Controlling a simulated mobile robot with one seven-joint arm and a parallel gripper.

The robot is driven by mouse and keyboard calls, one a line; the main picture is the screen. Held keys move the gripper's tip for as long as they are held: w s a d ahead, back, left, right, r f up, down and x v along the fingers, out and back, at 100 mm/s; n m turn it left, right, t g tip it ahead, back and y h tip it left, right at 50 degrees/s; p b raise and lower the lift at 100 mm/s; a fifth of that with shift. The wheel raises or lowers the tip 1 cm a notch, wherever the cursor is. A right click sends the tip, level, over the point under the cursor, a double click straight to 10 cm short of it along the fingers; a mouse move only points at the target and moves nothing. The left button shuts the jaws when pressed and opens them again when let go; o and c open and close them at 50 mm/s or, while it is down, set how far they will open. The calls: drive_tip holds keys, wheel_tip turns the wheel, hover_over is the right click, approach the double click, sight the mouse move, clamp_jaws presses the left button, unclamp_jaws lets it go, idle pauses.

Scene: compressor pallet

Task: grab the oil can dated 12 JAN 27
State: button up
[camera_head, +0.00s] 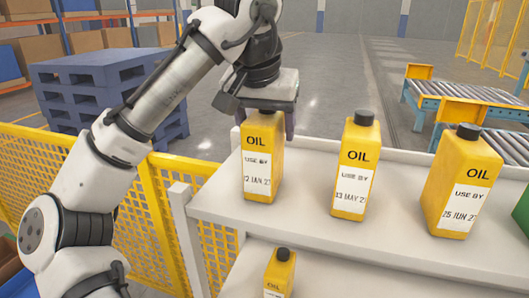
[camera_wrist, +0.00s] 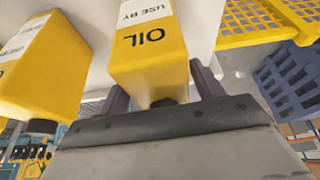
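The yellow oil can dated 12 JAN 27 (camera_head: 262,160) stands upright at the left end of the upper shelf, its label facing the head camera. My gripper (camera_head: 266,112) is directly above it, pointing down, and hides its cap in the head view. In the wrist view, the can (camera_wrist: 150,55) lies between the two fingers of my gripper (camera_wrist: 163,92), one on each side of its top. The fingers look open around it; firm contact does not show. Two similar cans, dated 13 MAY 2? (camera_head: 354,165) and 25 JUN 2? (camera_head: 463,180), stand to the right.
Another oil can (camera_head: 279,272) stands on the lower shelf. The white upper shelf (camera_head: 305,222) has a raised back edge. A yellow mesh fence (camera_head: 150,205) is at left, with blue pallets (camera_head: 95,85) behind. A green object (camera_head: 522,210) is at the right edge.

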clamp_jaws()
drive_tip(key=shift+r, duration=0.1)
idle(0.4)
